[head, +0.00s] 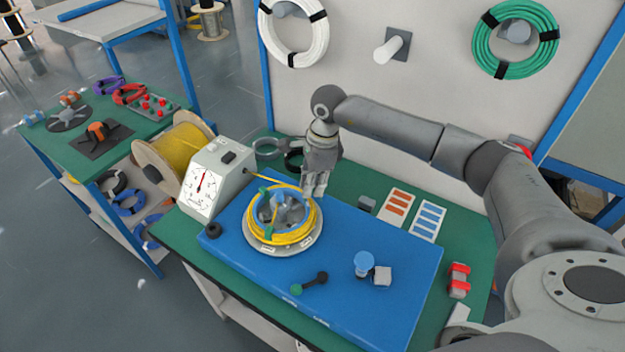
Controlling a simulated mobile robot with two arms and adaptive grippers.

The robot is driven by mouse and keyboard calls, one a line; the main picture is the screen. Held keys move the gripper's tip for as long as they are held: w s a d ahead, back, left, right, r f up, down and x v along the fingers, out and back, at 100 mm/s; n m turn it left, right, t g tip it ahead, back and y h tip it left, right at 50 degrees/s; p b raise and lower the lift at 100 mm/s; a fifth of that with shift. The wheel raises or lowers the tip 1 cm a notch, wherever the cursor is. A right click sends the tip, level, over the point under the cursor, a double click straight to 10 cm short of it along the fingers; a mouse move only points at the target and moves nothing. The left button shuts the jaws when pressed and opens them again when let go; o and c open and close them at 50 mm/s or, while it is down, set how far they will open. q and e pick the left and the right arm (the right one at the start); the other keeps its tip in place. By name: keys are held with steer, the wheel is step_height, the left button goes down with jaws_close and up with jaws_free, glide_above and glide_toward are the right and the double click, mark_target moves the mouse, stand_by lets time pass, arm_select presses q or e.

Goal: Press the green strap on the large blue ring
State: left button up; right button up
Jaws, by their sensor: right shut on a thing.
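The large blue ring (257,207) lies on a round plate (283,247) on the blue board, with yellow cable (293,238) wound around it. Green strap pieces (264,190) show at the ring's upper left, and another green bit shows near its front. The yellow cable runs from the white gauge box to the ring's far right side. My right gripper (314,190) points down at that side, its fingers shut, apparently on the yellow cable; the fingers hide the exact contact. My left gripper is out of view.
The white gauge box (215,178) and yellow spool (178,143) stand left of the ring. The board's right part is clear.

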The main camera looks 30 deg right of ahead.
mark_target(311, 200)
steer(key=shift+f, duration=0.15)
stand_by(0.5)
steer(key=shift+f+b, duration=1.2)
steer(key=shift+f, duration=0.2)
steer(key=shift+f+b, duration=0.5)
steer(key=shift+s+f, duration=0.15)
steer(key=shift+f, duration=0.05)
stand_by(1.1)
steer(key=o, duration=0.9)
steer(key=shift+c, duration=0.2)
steer(key=shift+r, duration=0.15)
steer(key=shift+r+p, duration=1.95)
steer(key=shift+r, duration=2.05)
